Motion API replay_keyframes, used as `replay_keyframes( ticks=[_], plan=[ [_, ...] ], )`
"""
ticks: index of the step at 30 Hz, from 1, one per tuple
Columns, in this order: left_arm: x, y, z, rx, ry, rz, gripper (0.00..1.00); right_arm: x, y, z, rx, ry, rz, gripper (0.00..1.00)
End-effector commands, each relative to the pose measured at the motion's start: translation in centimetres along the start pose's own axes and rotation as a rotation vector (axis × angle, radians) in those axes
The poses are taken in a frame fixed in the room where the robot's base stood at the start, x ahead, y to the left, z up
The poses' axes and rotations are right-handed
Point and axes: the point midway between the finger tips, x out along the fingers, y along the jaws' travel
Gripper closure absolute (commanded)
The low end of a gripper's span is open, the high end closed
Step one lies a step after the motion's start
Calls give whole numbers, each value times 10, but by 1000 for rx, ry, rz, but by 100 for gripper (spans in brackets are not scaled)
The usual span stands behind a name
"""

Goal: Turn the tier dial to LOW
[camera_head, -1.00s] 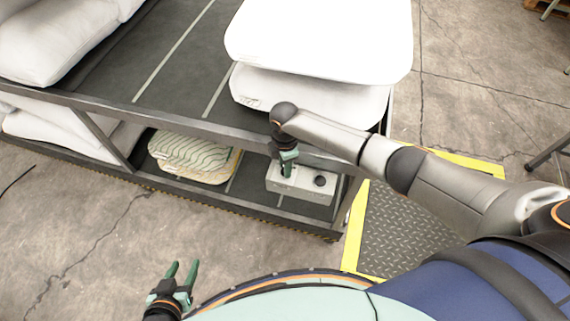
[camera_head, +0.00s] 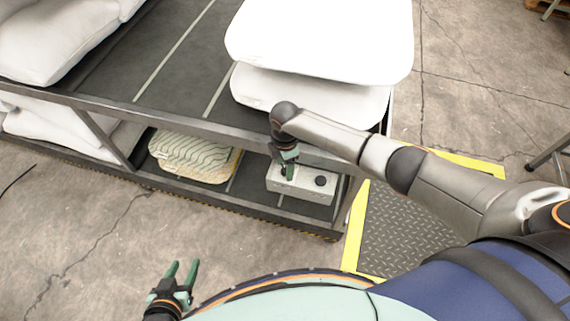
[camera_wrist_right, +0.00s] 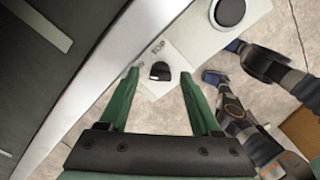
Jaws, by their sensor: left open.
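The word TOP is legible above the dial; another label on the left is partly hidden by a finger. My right gripper (camera_head: 288,173) reaches down to the box. In the right wrist view its green fingers (camera_wrist_right: 159,76) are apart, one on each side of the dial, with gaps visible. My left gripper (camera_head: 182,267) is open and empty, low over the floor.
A round black knob (camera_head: 320,181) sits on the box right of the dial. White pillows (camera_head: 315,40) lie on the upper shelf above my right forearm. A patterned pillow (camera_head: 193,156) lies left of the box. The shelf's metal front rail (camera_head: 215,132) runs close to my right wrist.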

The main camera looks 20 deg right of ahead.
Motion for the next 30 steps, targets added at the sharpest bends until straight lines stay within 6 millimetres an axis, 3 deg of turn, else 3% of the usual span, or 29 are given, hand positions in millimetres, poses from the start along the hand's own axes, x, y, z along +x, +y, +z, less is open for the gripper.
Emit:
replay_keyframes(
  ticks=[10,24,30],
  plan=[
    [-2,0,-2,0,0,0,50,-10,0,1,1,0,1,36],
    [-8,1,-9,0,0,0,50,-102,0,1,0,-1,2,36],
    [-9,1,-10,0,0,0,50,-122,0,0,0,0,1,36]
  ],
)
